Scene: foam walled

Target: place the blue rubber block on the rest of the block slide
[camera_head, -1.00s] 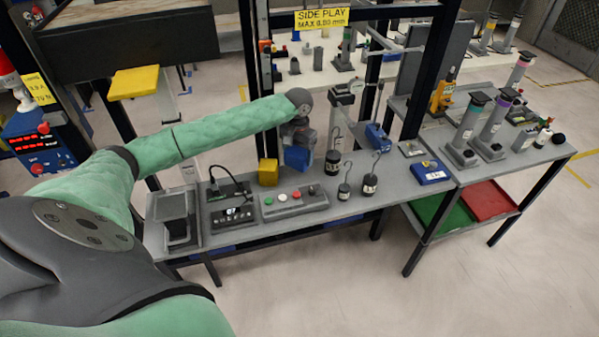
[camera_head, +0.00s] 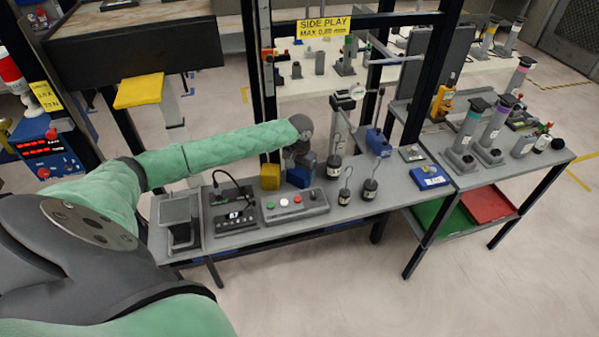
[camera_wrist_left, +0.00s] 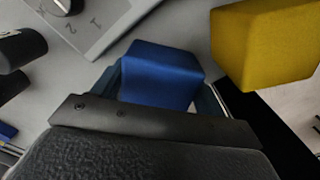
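The blue rubber block (camera_head: 299,177) is in my left gripper (camera_head: 301,166), low over the back of the grey bench, just right of a yellow block (camera_head: 269,177). In the left wrist view the blue block (camera_wrist_left: 160,75) sits between the two fingers, which touch its sides. The yellow block (camera_wrist_left: 262,45) stands apart from it at the upper right. I cannot tell whether the blue block touches the bench. I cannot tell for certain which fixture is the block slide; a grey stand with a flat top (camera_head: 180,213) is at the bench's left end. My right gripper is out of view.
A button box (camera_head: 296,205) and a black device (camera_head: 233,215) lie in front of the blocks. Several dark hooked weights (camera_head: 343,196) stand to the right, with a blue fixture (camera_head: 377,141) behind. Dark frame posts (camera_head: 265,90) rise behind the bench.

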